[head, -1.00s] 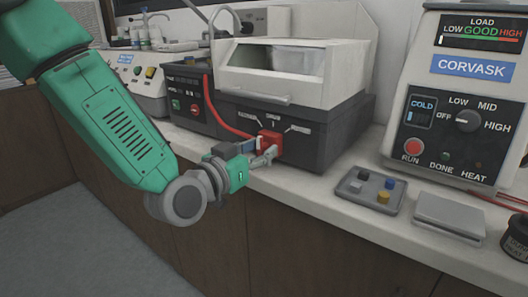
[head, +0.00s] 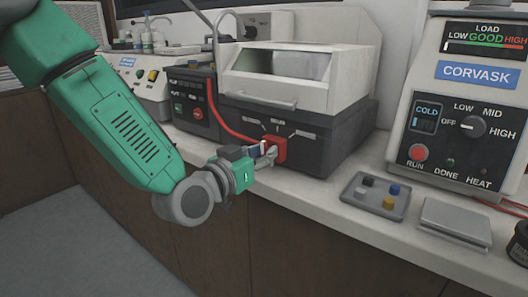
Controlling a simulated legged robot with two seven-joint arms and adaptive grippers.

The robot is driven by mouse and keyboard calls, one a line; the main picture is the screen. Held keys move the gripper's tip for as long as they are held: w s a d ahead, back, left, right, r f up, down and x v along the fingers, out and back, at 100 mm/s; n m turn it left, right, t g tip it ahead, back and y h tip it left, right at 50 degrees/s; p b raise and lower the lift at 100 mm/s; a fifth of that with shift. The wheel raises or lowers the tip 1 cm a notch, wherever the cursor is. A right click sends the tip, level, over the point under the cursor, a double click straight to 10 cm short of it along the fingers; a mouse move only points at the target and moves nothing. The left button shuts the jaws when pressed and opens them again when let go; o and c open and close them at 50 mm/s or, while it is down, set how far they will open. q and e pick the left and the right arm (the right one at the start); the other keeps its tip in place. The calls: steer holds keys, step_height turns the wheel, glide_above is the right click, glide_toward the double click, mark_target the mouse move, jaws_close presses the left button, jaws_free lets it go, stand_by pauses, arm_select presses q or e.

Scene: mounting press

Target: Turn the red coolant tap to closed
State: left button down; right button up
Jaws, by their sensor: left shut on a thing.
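The red coolant tap (head: 279,148) is on the front of the dark base of the white-lidded machine (head: 293,90), with a red hose running to it from the left. Small labels with tick lines are fanned out above the tap. My left gripper (head: 268,153) is at the tap, shut on it from the front left. The gripper's fingers hide part of the tap, so its exact angle is hard to tell. My right gripper is not in view.
A tray (head: 352,199) with several small coloured pieces and a grey flat box (head: 455,221) lie on the bench to the right. The CORVASK press (head: 460,110) stands behind them. A dark control box (head: 193,100) is left of the machine.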

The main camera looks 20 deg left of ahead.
arm_select(q)
steer(key=n+p, duration=0.1)
steer(key=n, duration=0.2)
steer(key=shift+a+n, duration=0.15)
steer(key=shift+n, duration=0.25)
steer(key=shift+w+a+n+p, duration=0.15)
steer(key=shift+n+p, duration=0.25)
steer(key=shift+n, duration=1.9)
steer(key=shift+f, duration=0.1)
steer(key=c, duration=1.5)
jaws_free()
steer(key=v, duration=0.7)
steer(key=shift+s+a, duration=0.2)
